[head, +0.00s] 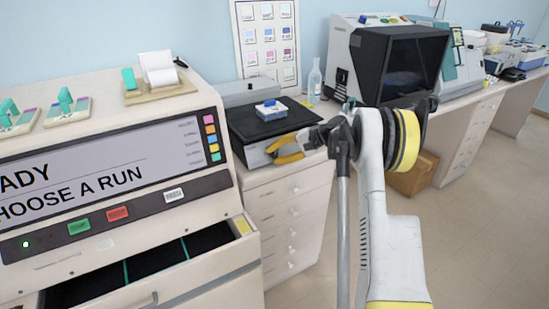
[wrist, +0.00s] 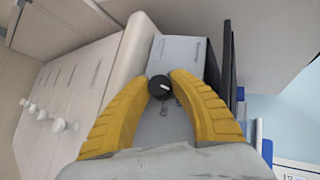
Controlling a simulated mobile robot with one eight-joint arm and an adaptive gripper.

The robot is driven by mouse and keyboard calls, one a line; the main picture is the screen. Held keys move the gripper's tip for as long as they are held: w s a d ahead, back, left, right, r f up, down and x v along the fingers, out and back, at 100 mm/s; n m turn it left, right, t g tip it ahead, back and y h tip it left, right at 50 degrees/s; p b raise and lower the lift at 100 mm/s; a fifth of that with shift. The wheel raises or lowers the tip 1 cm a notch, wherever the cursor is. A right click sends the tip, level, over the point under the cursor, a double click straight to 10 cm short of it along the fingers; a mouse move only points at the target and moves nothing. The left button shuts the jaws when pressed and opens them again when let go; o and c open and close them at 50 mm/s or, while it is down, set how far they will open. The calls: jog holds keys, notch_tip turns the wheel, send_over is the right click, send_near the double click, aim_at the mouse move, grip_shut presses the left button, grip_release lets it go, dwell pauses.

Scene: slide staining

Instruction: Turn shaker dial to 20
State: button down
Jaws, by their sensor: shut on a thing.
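The shaker (head: 259,153) is a light grey box with a dark platform on top, standing on the white drawer cabinet. Its dial (wrist: 160,87) is a round black knob with a white pointer mark, on the shaker's front face in the wrist view. My gripper (wrist: 160,86) has its yellow fingers closed on the dial, one on each side. My gripper also shows in the head view (head: 278,153) at the shaker's front, where it hides the dial.
A blue and white rack (head: 271,110) sits on the shaker's platform. A clear bottle (head: 314,82) stands behind it to the right. The large staining machine (head: 110,180) with an open drawer (head: 160,292) is close on the left. Floor is clear at the right.

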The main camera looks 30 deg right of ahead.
jog(key=shift+m+t+y+b, duration=0.3)
jog(key=shift+m+t+y, duration=0.15)
jog(key=shift+m, duration=0.25)
jog(key=c, duration=1.1)
grip_release()
jog(key=shift+a, duration=0.1)
jog(key=v, duration=1.2)
jog(key=shift+f, duration=0.1)
